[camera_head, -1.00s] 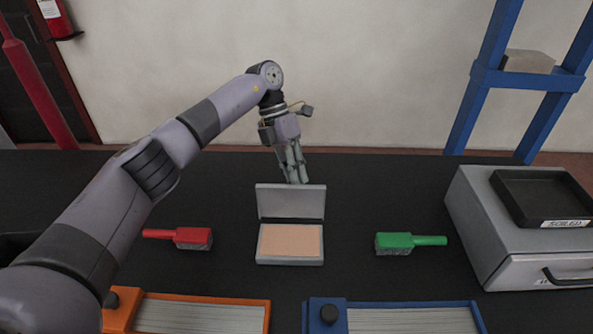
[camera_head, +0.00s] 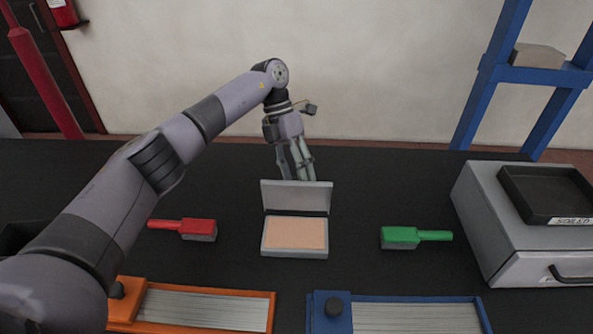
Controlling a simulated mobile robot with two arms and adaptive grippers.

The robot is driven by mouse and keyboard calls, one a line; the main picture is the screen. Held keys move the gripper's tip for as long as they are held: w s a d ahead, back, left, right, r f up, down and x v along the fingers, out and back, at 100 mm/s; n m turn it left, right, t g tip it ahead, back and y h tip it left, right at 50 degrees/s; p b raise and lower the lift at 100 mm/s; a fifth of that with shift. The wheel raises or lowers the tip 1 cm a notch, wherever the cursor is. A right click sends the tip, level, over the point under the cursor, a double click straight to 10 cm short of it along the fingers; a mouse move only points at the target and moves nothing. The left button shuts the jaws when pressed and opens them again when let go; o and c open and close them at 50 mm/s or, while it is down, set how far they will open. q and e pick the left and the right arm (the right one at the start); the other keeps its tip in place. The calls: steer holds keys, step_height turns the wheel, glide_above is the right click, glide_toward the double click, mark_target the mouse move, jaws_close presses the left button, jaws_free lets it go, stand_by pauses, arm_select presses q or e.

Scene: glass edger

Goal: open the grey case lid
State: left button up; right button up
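The grey case (camera_head: 294,253) sits on the black table in the middle. Its lid (camera_head: 296,197) stands up at the back edge, so the tan inside of the case shows. My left gripper (camera_head: 297,175) is just behind the lid, pointing down, with its fingertips partly hidden by the lid's top edge. Its fingers look close together, but I cannot tell whether they are open or shut, or whether they touch the lid. My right gripper is not in view.
A red-handled brush (camera_head: 197,229) lies left of the case and a green-handled brush (camera_head: 400,237) right of it. An orange-framed rack (camera_head: 190,306) and a blue-framed rack (camera_head: 400,314) are at the front. A grey drawer box (camera_head: 490,215) with a black tray (camera_head: 548,190) stands at right.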

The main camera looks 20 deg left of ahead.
arm_select(q)
steer(key=shift+a+f, duration=0.1)
steer(key=shift+f, duration=0.05)
steer(key=v, duration=1.2)
steer(key=shift+r, duration=0.2)
steer(key=shift+c, duration=0.4)
